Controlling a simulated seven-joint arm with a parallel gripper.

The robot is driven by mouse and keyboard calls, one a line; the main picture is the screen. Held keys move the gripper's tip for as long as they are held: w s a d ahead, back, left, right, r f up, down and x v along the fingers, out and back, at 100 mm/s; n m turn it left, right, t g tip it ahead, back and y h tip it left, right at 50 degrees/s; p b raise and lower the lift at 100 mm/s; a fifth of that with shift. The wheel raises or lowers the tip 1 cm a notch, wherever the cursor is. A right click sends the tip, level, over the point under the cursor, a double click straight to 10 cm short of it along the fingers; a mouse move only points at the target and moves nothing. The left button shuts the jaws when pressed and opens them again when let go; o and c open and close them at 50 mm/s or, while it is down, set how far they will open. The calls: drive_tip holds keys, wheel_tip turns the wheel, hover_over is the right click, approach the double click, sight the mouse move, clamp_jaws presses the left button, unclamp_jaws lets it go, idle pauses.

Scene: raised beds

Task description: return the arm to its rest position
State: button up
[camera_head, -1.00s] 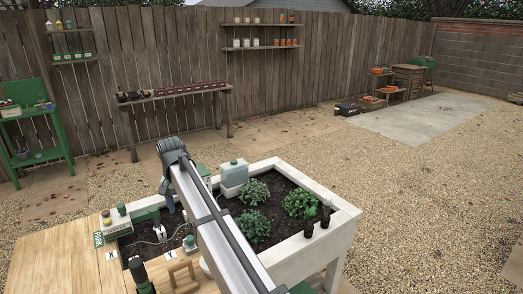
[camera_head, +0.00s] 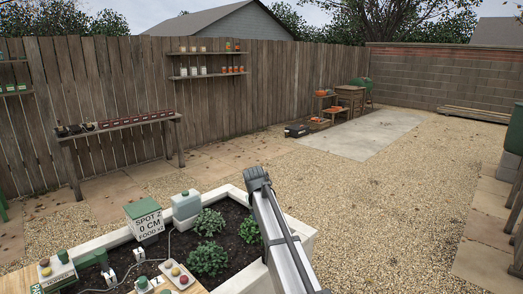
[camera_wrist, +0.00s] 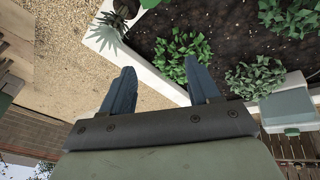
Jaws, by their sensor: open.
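My gripper (camera_wrist: 159,66) shows in the wrist view with its two dark blue fingers wide apart and nothing held between them. The raised bed's white rim (camera_wrist: 120,48) and a leafy plant (camera_wrist: 185,52) lie beyond the fingers, apart from them. In the head view, my pale arm link with a dark end (camera_head: 257,180) reaches up across the right part of the bed. The fingers are not visible in that view.
A small tray (camera_head: 177,275) lies at the front. Open gravel (camera_head: 400,210) is to the right.

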drive_tip(key=w+d+f+h, duration=0.1)
drive_tip(key=d+f, duration=0.1)
drive_tip(key=d, duration=1)
drive_tip(key=s+d+f+g, duration=0.1)
drive_tip(key=s+d+f, duration=0.2)
drive_tip(key=f, duration=0.4)
drive_tip(key=s+d+f, duration=0.3)
drive_tip(key=f, duration=0.4)
drive_tip(key=s+f+g+y, duration=0.1)
drive_tip(key=s+f+g, duration=0.3)
drive_tip(key=s+f, duration=1.65)
drive_tip(key=s+f+g, duration=0.2)
drive_tip(key=s+f, duration=0.3)
drive_tip(key=s, duration=0.7)
drive_tip(key=s+a+f+m+g+y, duration=0.1)
drive_tip(key=s+f, duration=0.4)
drive_tip(key=s, duration=0.7)
drive_tip(key=s+f+m+g, duration=0.1)
drive_tip(key=s+f, duration=0.4)
drive_tip(key=s, duration=0.7)
drive_tip(key=shift+s+a+f+g+y, duration=0.3)
drive_tip(key=shift+s+g+y, duration=0.1)
drive_tip(key=shift+g, duration=0.4)
